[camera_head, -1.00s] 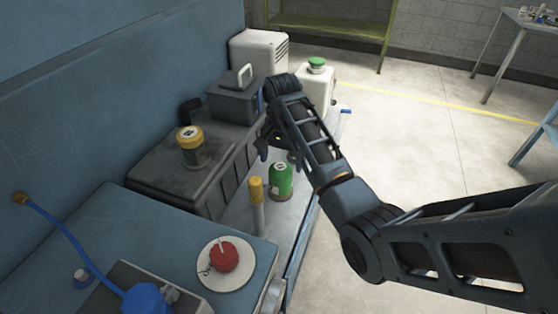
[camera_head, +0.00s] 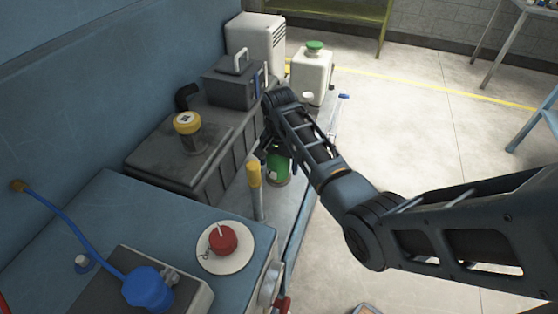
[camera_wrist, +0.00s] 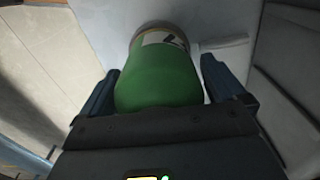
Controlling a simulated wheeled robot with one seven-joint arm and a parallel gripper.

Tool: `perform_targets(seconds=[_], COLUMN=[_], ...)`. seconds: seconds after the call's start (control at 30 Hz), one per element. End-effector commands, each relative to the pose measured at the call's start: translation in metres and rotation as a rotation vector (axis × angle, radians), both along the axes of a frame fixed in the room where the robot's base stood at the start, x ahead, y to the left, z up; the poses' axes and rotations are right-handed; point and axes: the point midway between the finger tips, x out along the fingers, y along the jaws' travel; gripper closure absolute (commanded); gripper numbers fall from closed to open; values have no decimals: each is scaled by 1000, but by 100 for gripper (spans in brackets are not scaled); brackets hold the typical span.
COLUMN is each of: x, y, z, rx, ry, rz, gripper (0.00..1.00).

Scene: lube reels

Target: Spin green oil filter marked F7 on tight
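The green oil filter (camera_head: 278,165) stands upright on the low grey shelf, partly hidden by my gripper in the head view. In the wrist view the green filter (camera_wrist: 158,78) lies between my two fingers, with a pale label and dark mark near its far end; I cannot read the mark in full. My gripper (camera_wrist: 160,68) is open around it, one finger on each side, with a narrow gap at each finger. A yellow-topped canister (camera_head: 190,133) stands on the dark ribbed housing (camera_head: 150,165). No bare filter mount can be made out.
A post with a yellow top (camera_head: 254,174) stands close left of the green filter. A white jug with a green cap (camera_head: 311,75) and a grey handled box (camera_head: 232,84) stand behind. A red knob on a white disc (camera_head: 222,240) sits in front. Free floor lies right.

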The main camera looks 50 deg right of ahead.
Motion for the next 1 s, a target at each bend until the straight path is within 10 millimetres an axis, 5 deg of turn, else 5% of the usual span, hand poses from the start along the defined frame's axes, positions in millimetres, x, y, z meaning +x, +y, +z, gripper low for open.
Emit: perform_targets(seconds=[0.63, 1.0], x=[0, -2], y=[0, 0], z=[0, 3], rx=[0, 0], ry=[0, 1], rz=[0, -334], gripper=[66, 66])
